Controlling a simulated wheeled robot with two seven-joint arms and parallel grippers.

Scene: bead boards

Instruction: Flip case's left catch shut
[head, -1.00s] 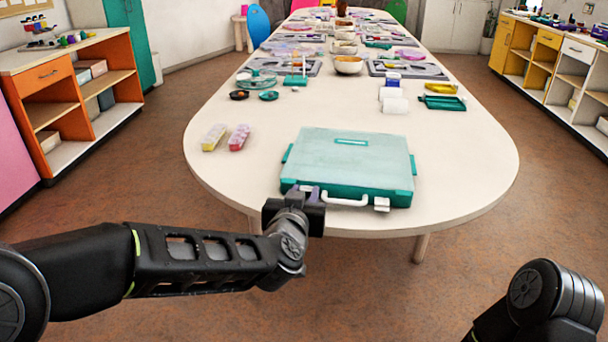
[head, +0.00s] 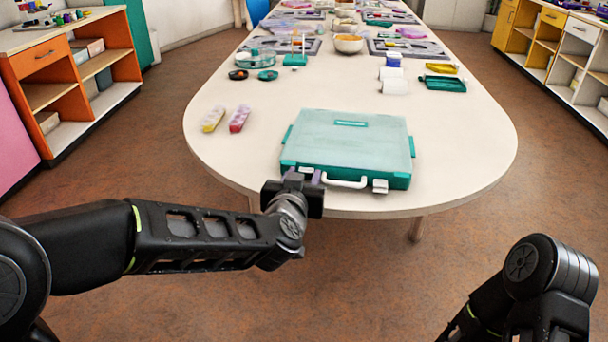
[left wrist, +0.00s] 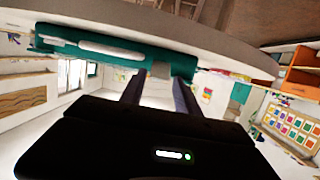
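The teal case (head: 345,145) lies closed and flat near the rounded near end of the table, its white handle (head: 344,182) facing me. Its right catch (head: 380,186) is a pale block on the front edge. My left gripper (head: 299,180) is at the front left of the case and hides the left catch in the head view. In the left wrist view, the left catch (left wrist: 161,70) shows as a grey block on the case's front. The gripper's two fingers (left wrist: 158,88) stand apart, nothing held between them, pointing toward the catch. I cannot tell whether they touch it.
The pale table (head: 460,160) is clear right of the case. Two small bead boxes, yellow (head: 212,119) and pink (head: 239,119), lie left of it. White rolls (head: 394,87) and a green tray (head: 442,84) are behind. My right arm is at the lower right, clear of the table.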

